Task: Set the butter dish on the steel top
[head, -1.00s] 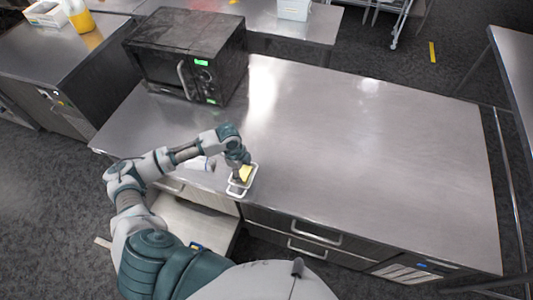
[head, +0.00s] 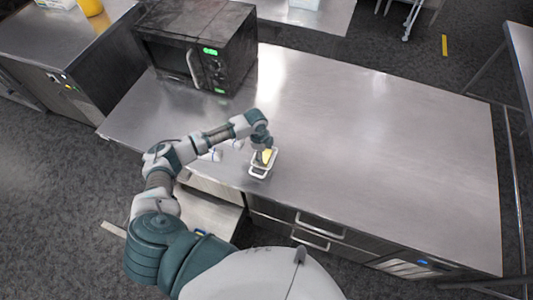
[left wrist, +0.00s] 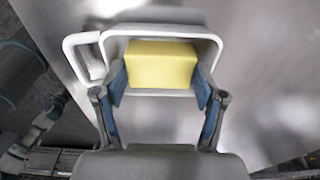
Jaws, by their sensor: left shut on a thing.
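The butter dish (head: 258,175) is a small white rimmed tray with side handles and a yellow block of butter in it. My left gripper (head: 264,147) is shut on it, over the front left part of the steel top (head: 370,130). In the left wrist view, the dish's white rim (left wrist: 110,37) surrounds the yellow butter (left wrist: 160,65). The fingers of my left gripper (left wrist: 162,88) reach to both sides of the butter at the near wall. I cannot tell whether the dish touches the steel. My right gripper is not in view.
A black microwave (head: 197,45) stands at the back left of the steel top. Small pale things (head: 214,155) lie near the front left edge, left of the dish. An open drawer (head: 205,215) juts out below. The middle and right of the top are bare.

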